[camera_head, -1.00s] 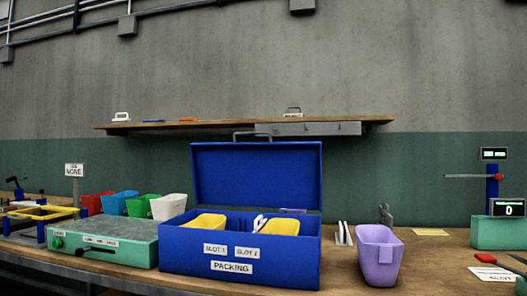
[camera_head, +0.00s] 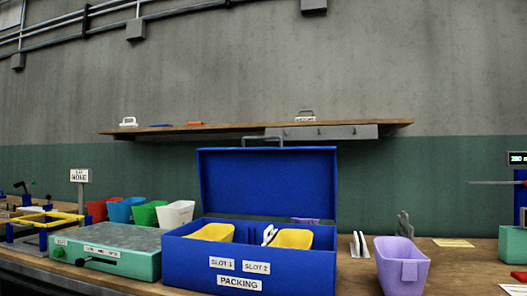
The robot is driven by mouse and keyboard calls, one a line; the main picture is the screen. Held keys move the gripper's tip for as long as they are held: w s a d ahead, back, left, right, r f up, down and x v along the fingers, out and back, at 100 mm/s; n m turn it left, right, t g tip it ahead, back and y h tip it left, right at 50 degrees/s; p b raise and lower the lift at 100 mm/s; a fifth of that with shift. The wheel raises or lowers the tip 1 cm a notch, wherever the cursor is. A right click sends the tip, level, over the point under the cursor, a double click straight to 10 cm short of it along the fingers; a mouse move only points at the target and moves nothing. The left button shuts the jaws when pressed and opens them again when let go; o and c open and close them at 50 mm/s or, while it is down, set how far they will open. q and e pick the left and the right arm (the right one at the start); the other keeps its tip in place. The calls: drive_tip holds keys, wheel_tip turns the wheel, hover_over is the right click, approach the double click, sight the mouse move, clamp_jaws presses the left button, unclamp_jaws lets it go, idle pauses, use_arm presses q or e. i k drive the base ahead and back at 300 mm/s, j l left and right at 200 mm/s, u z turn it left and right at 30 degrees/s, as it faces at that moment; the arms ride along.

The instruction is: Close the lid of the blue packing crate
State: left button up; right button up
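The blue packing crate (camera_head: 187,262) stands on the workbench at the middle of the head view, with labels SLOT 1, SLOT 2 and PACKING on its front. Its blue lid (camera_head: 268,184) is open and stands upright at the back, with a grey handle (camera_head: 262,139) on its top edge. Inside are a yellow item (camera_head: 213,232) on the left and a second yellow item (camera_head: 292,238) on the right, with a white piece (camera_head: 269,235) between them. Neither of my grippers shows in the view.
A purple bin (camera_head: 401,268) stands right of the crate, with white upright plates (camera_head: 358,245) between them. A green press-like unit (camera_head: 105,255) stands close on the left, with several coloured bins behind. A wooden shelf (camera_head: 220,130) hangs on the wall behind and above the lid.

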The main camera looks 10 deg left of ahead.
sight(281, 182)
drive_tip(key=i+l+u, duration=0.15)
drive_tip(key=i+u, duration=0.25)
drive_tip(key=i, duration=0.55)
